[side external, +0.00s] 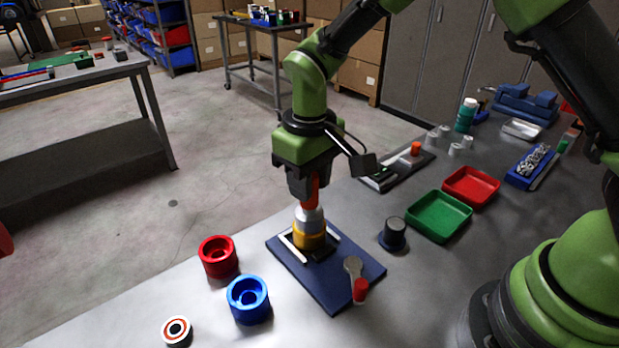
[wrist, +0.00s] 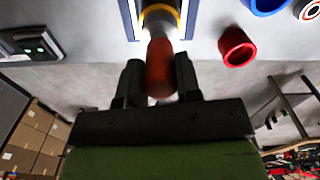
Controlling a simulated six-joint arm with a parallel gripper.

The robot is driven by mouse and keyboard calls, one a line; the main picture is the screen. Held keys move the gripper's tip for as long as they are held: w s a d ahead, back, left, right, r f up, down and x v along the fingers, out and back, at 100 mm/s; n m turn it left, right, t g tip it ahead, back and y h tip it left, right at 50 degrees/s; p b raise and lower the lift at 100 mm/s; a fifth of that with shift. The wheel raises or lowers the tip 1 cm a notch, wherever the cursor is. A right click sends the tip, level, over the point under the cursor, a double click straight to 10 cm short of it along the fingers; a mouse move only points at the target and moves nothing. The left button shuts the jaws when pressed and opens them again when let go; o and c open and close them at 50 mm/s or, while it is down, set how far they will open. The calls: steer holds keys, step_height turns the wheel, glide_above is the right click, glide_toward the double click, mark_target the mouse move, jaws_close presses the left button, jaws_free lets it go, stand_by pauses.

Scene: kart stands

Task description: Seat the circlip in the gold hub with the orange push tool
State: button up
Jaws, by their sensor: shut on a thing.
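My gripper (side external: 312,190) is shut on the orange handle of the push tool (side external: 311,215), which stands upright. In the wrist view the orange handle (wrist: 160,68) sits between the two fingers of my gripper (wrist: 159,85). The tool's silver lower part is on top of the gold hub (side external: 310,238). The gold hub stands on a dark blue plate (side external: 335,293), between light bars. The hub's yellow rim (wrist: 159,10) shows at the top of the wrist view. The circlip cannot be seen; the tool covers the top of the hub.
A red hub (side external: 218,257) and a blue hub (side external: 248,299) stand left of the plate, with a round white-and-orange item (side external: 177,331) nearer. A grey-and-red clamp handle (side external: 354,270) is at the plate's right. Right are a black knob (side external: 394,233), green tray (side external: 438,216) and red tray (side external: 471,187).

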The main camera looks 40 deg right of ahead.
steer(key=shift+r, duration=3.5)
